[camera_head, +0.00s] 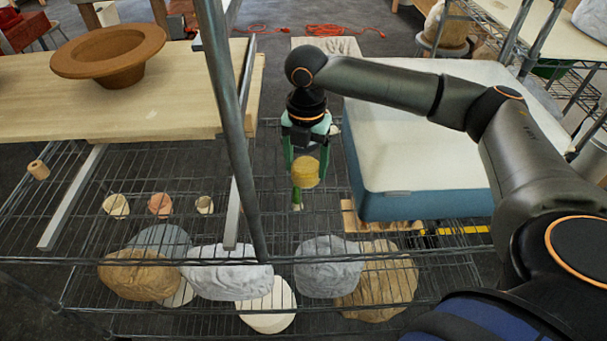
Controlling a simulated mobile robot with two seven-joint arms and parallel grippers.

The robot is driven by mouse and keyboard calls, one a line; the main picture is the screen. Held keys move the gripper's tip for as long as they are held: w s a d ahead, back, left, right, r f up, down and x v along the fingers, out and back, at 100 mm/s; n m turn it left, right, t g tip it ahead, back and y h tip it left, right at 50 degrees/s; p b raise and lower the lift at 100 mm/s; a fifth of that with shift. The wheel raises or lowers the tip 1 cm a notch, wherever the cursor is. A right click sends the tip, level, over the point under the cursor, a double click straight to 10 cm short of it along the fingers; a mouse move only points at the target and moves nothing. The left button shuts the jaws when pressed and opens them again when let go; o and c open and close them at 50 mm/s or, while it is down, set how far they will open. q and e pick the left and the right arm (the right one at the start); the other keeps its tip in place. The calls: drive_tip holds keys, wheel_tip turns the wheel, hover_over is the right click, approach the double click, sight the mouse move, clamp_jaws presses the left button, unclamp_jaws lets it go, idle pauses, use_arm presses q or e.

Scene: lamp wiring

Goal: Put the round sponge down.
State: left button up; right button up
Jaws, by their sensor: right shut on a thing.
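The round sponge (306,171) is yellow and sits between the fingers of my right gripper (304,172). The gripper points down and is shut on the sponge, over the wire shelf (250,205). A small green and pale piece (297,197) shows just below the sponge; I cannot tell what it is. I cannot tell whether the sponge touches the wire or hangs above it. My left gripper is not in view.
A metal post (232,120) stands left of my gripper. A large white and blue block (415,150) is close on its right. Small cups (160,205) stand to the left. Wrapped bundles (228,272) lie in front.

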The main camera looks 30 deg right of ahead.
sight(304, 166)
drive_tip(key=w+f, duration=0.1)
drive_tip(key=f, duration=0.1)
drive_tip(key=w+d+f, duration=0.1)
drive_tip(key=shift+w+d+f, duration=0.15)
drive_tip(key=shift+w+f, duration=0.25)
drive_tip(key=shift+w+d+f, duration=0.1)
drive_tip(key=shift+w+f, duration=0.05)
drive_tip(key=shift+f, duration=1.6)
drive_tip(key=shift+f, duration=0.15)
drive_tip(key=o, duration=1.4)
wheel_tip(304, 166, up, 12)
drive_tip(key=shift+r, duration=0.2)
